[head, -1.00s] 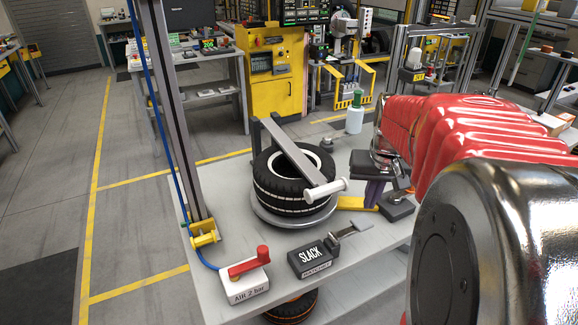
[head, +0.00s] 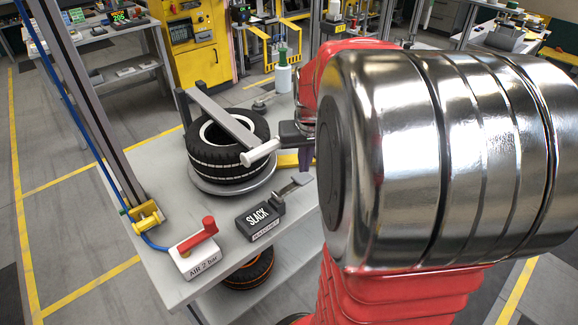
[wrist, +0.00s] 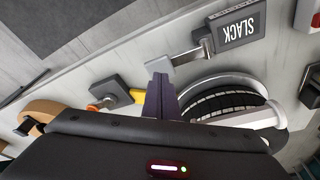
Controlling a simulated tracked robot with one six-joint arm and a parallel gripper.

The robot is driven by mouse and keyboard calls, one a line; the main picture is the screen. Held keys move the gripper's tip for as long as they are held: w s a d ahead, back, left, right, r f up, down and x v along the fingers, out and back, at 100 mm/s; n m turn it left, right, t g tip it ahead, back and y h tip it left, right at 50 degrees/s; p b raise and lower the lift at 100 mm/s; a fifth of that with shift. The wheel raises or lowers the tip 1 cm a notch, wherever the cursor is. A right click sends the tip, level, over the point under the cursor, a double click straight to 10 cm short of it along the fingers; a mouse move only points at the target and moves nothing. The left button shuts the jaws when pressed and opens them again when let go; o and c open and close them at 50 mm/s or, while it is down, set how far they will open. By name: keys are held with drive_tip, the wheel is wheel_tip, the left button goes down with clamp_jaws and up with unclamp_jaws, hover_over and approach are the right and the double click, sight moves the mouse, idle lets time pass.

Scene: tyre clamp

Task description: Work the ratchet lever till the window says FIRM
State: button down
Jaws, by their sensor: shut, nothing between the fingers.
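The ratchet (head: 258,219) is a dark box near the table's front edge; its window reads SLACK. It also shows in the wrist view (wrist: 238,28). Its lever (head: 291,187) is a flat metal bar with a paddle end, sticking out right and back; the wrist view shows it too (wrist: 184,57). My gripper (head: 306,168) has purple fingers, shut and empty, with the tips close to the paddle end. In the wrist view the fingertips (wrist: 160,77) overlap the paddle's edge; I cannot tell whether they touch. The tyre (head: 225,148) lies flat under a clamp arm (head: 222,120).
An AIR 2 bar box with a red handle (head: 203,230) stands left of the ratchet. A post with a yellow foot (head: 146,217) rises at the table's left edge. A green-capped bottle (head: 283,75) stands behind. My arm covers the right side.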

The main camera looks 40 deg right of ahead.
sight(303, 178)
drive_tip(key=shift+x, duration=1.3)
drive_tip(key=shift+f, duration=0.1)
drive_tip(key=shift+s+x, duration=0.25)
drive_tip(key=shift+x, duration=1)
drive_tip(key=shift+s+a, duration=0.1)
drive_tip(key=shift+a, duration=0.1)
drive_tip(key=shift+s+a+r, duration=0.2)
drive_tip(key=shift+s+a, duration=0.2)
drive_tip(key=shift+s, duration=0.25)
drive_tip(key=shift+s+a+r, duration=0.2)
drive_tip(key=shift+s+a, duration=0.2)
drive_tip(key=shift+s, duration=0.25)
drive_tip(key=shift+r, duration=0.1)
